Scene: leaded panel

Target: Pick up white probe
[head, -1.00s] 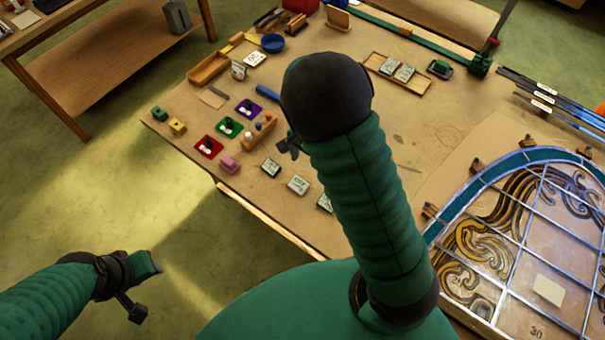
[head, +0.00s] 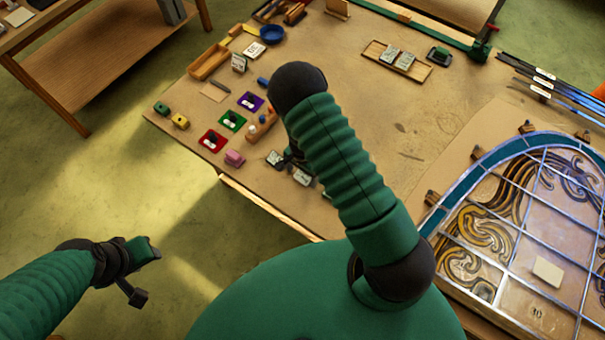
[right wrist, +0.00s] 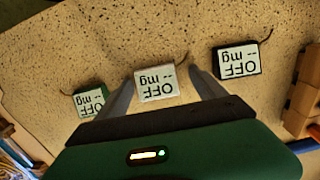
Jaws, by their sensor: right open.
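The white probe (right wrist: 157,82) is a small white block with an upside-down "OFF -- mg" display and a thin lead. In the right wrist view it lies between the two fingers of my right gripper (right wrist: 161,90), which is open and not visibly touching it. In the head view the white probe (head: 301,177) is partly covered by my right gripper (head: 297,165). A similar black block (right wrist: 238,61) lies to its right in the wrist view, and a green one (right wrist: 90,102) to its left. My left gripper (head: 146,272) is open and empty, off the table.
Red (head: 212,141), green (head: 232,121) and purple (head: 250,101) pads with white pieces lie left of my right arm. A leaded panel (head: 520,235) fills the right. The table middle (head: 430,120) is mostly clear.

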